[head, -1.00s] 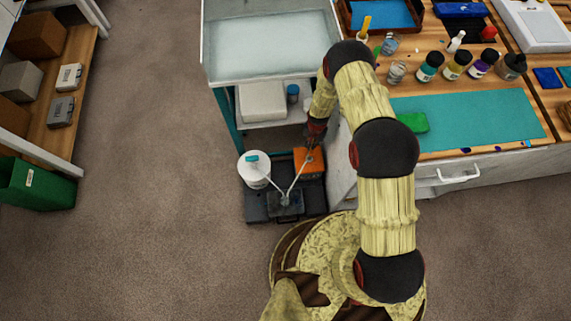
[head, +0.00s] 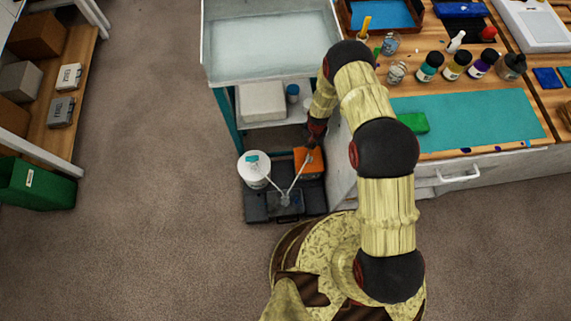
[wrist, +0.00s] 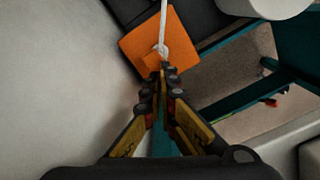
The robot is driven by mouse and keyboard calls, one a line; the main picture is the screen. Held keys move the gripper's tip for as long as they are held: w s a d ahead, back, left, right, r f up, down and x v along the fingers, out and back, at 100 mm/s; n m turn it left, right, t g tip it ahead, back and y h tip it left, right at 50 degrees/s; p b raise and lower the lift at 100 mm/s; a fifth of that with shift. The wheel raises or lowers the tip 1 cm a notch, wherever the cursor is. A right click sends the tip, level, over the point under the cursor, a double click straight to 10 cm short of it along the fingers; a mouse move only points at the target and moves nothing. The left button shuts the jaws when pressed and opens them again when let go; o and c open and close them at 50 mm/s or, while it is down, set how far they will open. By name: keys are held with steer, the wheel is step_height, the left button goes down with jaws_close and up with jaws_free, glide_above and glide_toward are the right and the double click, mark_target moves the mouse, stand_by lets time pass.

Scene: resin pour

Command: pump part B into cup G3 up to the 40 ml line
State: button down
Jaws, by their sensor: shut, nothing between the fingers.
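An orange container (head: 309,167) with a pale pump head and spout tube stands on a low dark platform (head: 257,208). Beside it is a white tub (head: 253,174) with a teal top patch and its own tube. Both tubes meet over a small pale spot (head: 285,200) at the platform's front. I cannot make out a cup, its mark or any fill level there, nor read which container is part B. My gripper (head: 311,145) is above the orange container. In the wrist view my gripper (wrist: 160,73) is shut and empty, its tips close to the pale pump head (wrist: 161,50); contact is unclear.
A teal-framed cart with a pale tray (head: 270,45) stands behind the platform. The workbench at right holds a teal mat (head: 480,120), a green block (head: 413,123), several bottles and clear cups (head: 397,72). The floor to the left is clear up to a green bin (head: 38,185).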

steer(key=shift+f, duration=0.1)
steer(key=shift+f+b, duration=0.55)
